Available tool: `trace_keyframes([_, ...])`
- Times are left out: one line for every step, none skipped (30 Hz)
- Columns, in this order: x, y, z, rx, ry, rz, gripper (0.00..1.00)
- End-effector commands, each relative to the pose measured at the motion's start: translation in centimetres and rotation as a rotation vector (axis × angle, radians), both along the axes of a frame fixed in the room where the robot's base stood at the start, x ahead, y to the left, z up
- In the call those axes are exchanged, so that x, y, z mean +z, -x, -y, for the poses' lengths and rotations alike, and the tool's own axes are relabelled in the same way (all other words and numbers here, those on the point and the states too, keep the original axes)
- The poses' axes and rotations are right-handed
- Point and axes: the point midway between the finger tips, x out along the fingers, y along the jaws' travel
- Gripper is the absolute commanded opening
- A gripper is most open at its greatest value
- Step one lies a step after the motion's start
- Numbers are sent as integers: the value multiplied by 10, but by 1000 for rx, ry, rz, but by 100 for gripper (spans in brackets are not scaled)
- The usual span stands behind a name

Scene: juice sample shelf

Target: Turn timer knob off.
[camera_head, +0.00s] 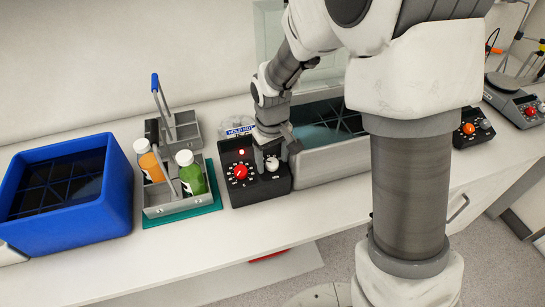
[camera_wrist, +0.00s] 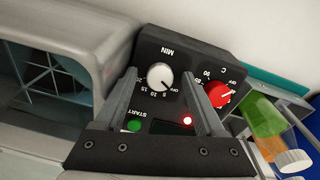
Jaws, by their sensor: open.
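The knob also shows in the head view (camera_head: 272,164). My gripper (camera_wrist: 160,80) is open, with one finger on each side of the knob in the wrist view. I cannot tell whether either finger touches it. In the head view my gripper (camera_head: 270,148) is over the box's right part.
Beside the timer knob are a red knob (camera_wrist: 218,94), a lit red lamp (camera_wrist: 186,120) and a green START button (camera_wrist: 134,125). The metal bath (camera_head: 330,163) is behind and right. A caddy (camera_head: 180,207) with bottles and a blue tub (camera_head: 107,222) stand left.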

Motion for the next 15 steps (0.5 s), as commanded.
trace_keyframes([1, 0, 0, 0, 0, 0, 72])
trace_keyframes([2, 0, 0, 0, 0, 0, 72])
trace_keyframes([4, 0, 0, 0, 0, 1, 72])
trace_keyframes([7, 0, 0, -1, -1, 2, 72])
trace_keyframes([10, 0, 0, -1, -1, 3, 72])
trace_keyframes([15, 0, 0, -1, -2, 4, 72])
trace_keyframes([20, 1, 0, -1, -1, 4, 72])
trace_keyframes([26, 1, 0, -1, -2, 6, 72])
trace_keyframes([34, 2, 0, -2, -2, 5, 72])
trace_keyframes([41, 2, 0, -2, -3, 7, 72])
trace_keyframes([49, 3, 0, -2, -2, 6, 72])
trace_keyframes([59, 5, -1, -2, -3, 7, 72])
trace_keyframes([66, 5, -1, -2, -3, 7, 72])
trace_keyframes([74, 6, -1, -2, -3, 8, 72])
trace_keyframes([84, 7, -1, -1, -2, 6, 72])
